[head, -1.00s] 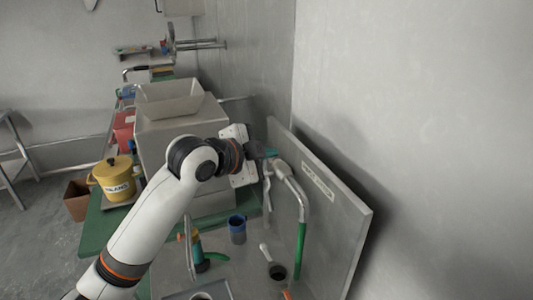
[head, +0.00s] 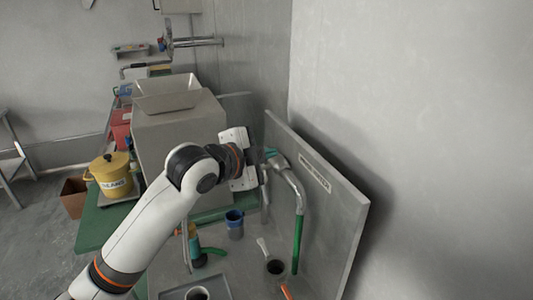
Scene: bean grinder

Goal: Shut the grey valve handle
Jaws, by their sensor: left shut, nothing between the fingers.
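A bent grey pipe (head: 291,180) with a green lower section stands in front of the upright panel at the right. A slim grey part, which looks like the valve handle (head: 265,198), hangs down beside the pipe's upper end. My left gripper (head: 261,158) is at the top of the pipe, its fingers shut and empty. A small teal piece (head: 271,153) shows at the fingertips. I cannot tell whether the fingers touch the handle or pipe, as the gripper hides part of that spot. My right gripper is not in view.
A large grey box with a hopper (head: 168,95) stands behind my left arm. A yellow pot (head: 110,172) is at the left. The labelled panel (head: 335,210) bounds the right side.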

